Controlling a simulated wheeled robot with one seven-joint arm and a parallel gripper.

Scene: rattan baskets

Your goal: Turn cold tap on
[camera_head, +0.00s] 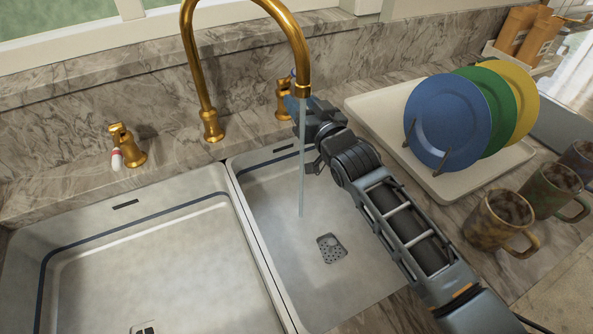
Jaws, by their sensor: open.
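The gold faucet (203,80) arches over the right sink basin (275,235), and a thin stream of water (302,175) falls from its spout into that basin. The right tap handle (282,100) is gold and stands behind the spout; a small blue part shows near its top, and my gripper partly hides it. The left tap handle (127,145) is gold with a red-and-white tip. My gripper (292,105) is open at the right tap handle, behind the water stream. I cannot tell whether its fingers touch the handle.
The left basin (75,235) is empty. A white tray (385,110) with upright blue, green and yellow plates stands right of my arm. Several mugs (500,220) stand on the counter at the right. The marble backsplash (100,90) is close behind the faucet.

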